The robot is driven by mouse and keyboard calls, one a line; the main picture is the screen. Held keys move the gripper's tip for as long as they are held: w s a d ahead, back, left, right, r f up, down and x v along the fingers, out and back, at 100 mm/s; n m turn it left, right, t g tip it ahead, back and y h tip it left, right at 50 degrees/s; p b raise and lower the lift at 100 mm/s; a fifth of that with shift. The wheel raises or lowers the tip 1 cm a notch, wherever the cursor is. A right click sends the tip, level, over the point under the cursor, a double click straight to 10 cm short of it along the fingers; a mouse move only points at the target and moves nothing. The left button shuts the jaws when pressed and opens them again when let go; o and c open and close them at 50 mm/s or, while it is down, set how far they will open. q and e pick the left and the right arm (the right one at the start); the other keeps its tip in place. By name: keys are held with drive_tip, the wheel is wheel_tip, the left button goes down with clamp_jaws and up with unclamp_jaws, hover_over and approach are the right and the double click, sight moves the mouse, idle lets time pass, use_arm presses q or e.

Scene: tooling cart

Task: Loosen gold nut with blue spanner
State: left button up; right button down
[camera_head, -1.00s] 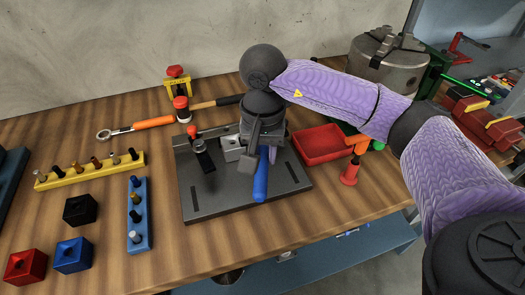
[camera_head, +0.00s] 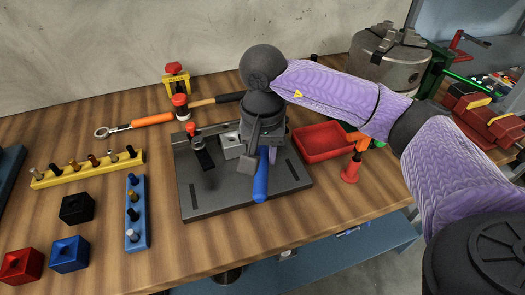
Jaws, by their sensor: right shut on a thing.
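The blue spanner's handle (camera_head: 260,178) shows below my right gripper (camera_head: 256,152), over the dark fixture plate (camera_head: 225,200). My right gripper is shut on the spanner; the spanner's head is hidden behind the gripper. The gold nut is not visible; the gripper and wrist cover the middle of the plate. A grey block (camera_head: 231,146) on the plate stands just left of the gripper. My left gripper is not in view.
A red tray (camera_head: 322,143) and an orange-and-red stand (camera_head: 351,168) are right of the plate. A yellow rack (camera_head: 88,168), a blue rack (camera_head: 137,212) and an orange-handled wrench (camera_head: 152,120) are left and behind. A black clamp lever (camera_head: 201,152) rises from the plate.

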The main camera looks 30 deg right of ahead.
drive_tip(key=shift+f, duration=0.15)
drive_tip(key=shift+f+b, duration=0.4)
drive_tip(key=shift+b, duration=0.1)
drive_tip(key=shift+f+b, duration=0.4)
drive_tip(key=shift+b, duration=0.1)
idle(0.7)
